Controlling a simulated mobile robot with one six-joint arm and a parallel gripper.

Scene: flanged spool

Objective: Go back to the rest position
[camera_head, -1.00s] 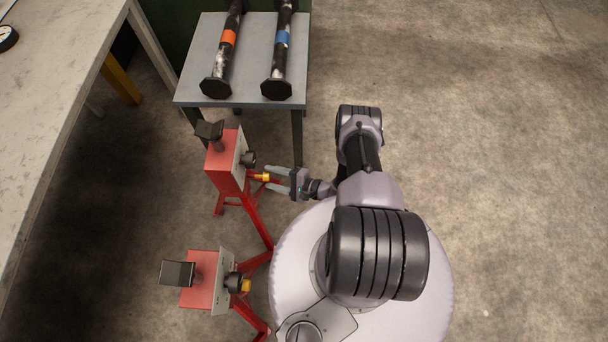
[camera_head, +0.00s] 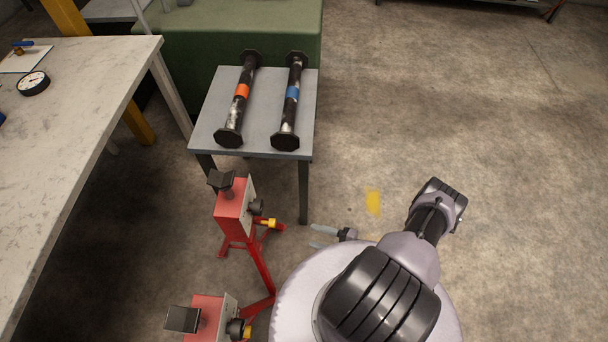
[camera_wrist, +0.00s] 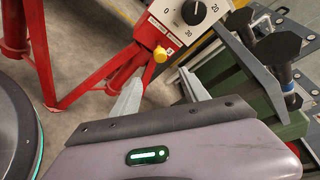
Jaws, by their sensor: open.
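My gripper (camera_head: 322,237) is open and empty, close to my base, to the right of the nearer-to-table red stand. Its fingers also show in the wrist view (camera_wrist: 160,94), spread apart with nothing between them. Two flanged spools lie side by side on a small grey table (camera_head: 265,150): one with an orange band (camera_head: 241,92) and one with a blue band (camera_head: 292,93). My gripper is well below and apart from both spools.
Two red stands with dials and yellow knobs, one upper (camera_head: 234,209) and one lower (camera_head: 208,315), stand left of my base. A long workbench (camera_head: 75,130) fills the left side. A green block (camera_head: 220,45) is behind the small table. The floor at right is open.

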